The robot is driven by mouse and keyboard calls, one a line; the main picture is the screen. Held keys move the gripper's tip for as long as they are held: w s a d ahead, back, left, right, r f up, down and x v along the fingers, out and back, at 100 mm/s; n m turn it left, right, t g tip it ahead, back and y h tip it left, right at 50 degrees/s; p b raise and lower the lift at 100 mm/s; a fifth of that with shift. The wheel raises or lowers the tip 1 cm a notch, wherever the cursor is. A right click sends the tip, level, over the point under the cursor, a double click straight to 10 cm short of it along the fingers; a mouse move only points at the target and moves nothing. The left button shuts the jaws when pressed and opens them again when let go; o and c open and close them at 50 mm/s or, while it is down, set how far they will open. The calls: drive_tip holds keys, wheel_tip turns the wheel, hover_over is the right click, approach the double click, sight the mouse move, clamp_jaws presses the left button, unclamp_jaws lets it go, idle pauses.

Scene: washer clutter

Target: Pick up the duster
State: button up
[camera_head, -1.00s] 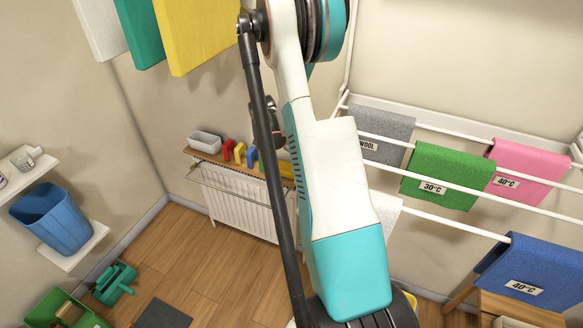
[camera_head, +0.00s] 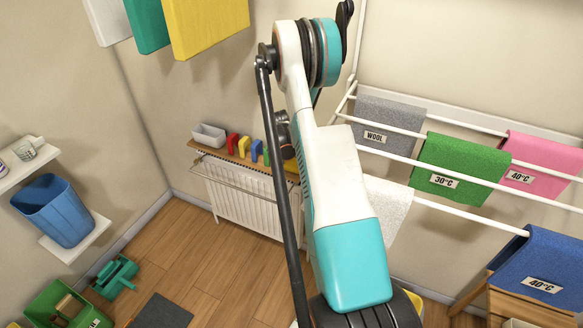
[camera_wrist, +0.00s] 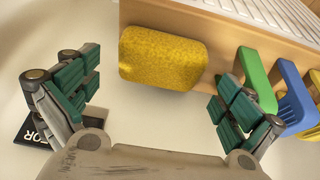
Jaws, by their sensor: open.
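A yellow, rough-textured block (camera_wrist: 163,58) with rounded corners lies on the wooden shelf in the wrist view. It may be the duster, but I cannot tell for sure. My gripper (camera_wrist: 155,84) is open and empty, with its teal-padded fingers spread to the left and right. The block is beyond the fingers, between their lines, and neither finger clearly touches it. In the head view, a yellow piece (camera_head: 292,167) shows at the right end of the shelf, partly behind my arm; my gripper is hidden there.
Green (camera_wrist: 257,80) and blue (camera_wrist: 295,98) upright pieces stand close to the right finger. A white radiator (camera_head: 240,195) is under the shelf (camera_head: 205,150), which also holds a grey tray (camera_head: 208,135). A drying rack with cloths (camera_head: 448,167) stands to the right.

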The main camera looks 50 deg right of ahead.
sight(291, 161)
drive_tip(key=shift+x, duration=1.1)
drive_tip(key=c, duration=1.1)
drive_tip(key=shift+r, duration=0.2)
wheel_tip(291, 161, up, 20)
drive_tip(key=p, duration=0.5)
drive_tip(key=shift+f, duration=0.15)
